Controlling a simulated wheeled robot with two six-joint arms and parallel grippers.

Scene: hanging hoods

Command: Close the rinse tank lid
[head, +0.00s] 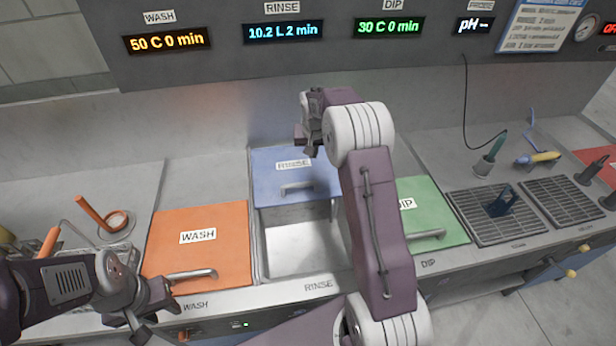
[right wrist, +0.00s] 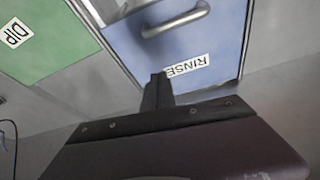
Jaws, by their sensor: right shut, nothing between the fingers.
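The blue rinse lid (head: 275,167) lies over the back part of the rinse tank (head: 300,250), and the front part of the tank is open. Its bar handle (head: 297,187) is near the lid's front edge. My right gripper (head: 309,148) is shut and empty at the lid's back edge, by the RINSE label. In the right wrist view, the shut fingers (right wrist: 157,88) overlap the edge of the lid (right wrist: 205,45) beside the label; contact cannot be told. My left gripper (head: 150,315) is low at the left, in front of the wash lid; its jaw opening is unclear.
The orange wash lid (head: 215,255) is left of the tank and the green dip lid (head: 425,205) is right, partly behind my right arm. A back wall with displays (head: 283,32) stands behind. Black grates (head: 500,220) are farther right.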

